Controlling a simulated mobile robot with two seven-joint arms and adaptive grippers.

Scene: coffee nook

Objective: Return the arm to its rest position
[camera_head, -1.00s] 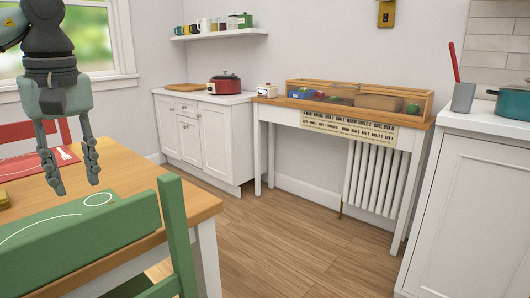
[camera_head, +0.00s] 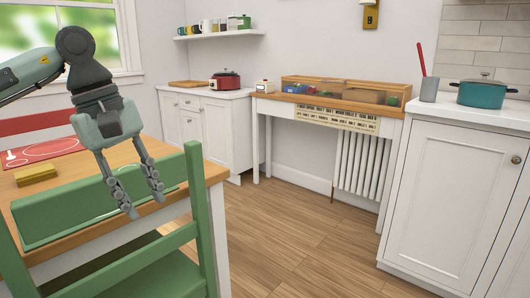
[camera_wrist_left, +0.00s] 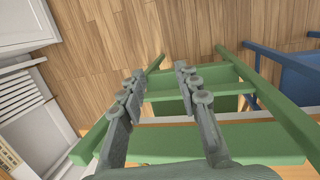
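My left gripper (camera_head: 146,205) hangs from the arm that comes in from the left. Its two fingers are apart with nothing between them, pointing down over the back of a green chair (camera_head: 195,210). In the left wrist view the open fingers (camera_wrist_left: 157,80) show above the green chair (camera_wrist_left: 250,145) and the wood floor; I cannot tell whether they touch the chair. My right gripper shows in neither view.
A wooden table (camera_head: 150,150) stands at the left, with a yellow block (camera_head: 37,175) and a red mat (camera_head: 42,152) on it. A blue chair (camera_wrist_left: 285,72) shows in the left wrist view. The wood floor (camera_head: 290,235) is clear. White cabinets (camera_head: 452,195) stand at the right.

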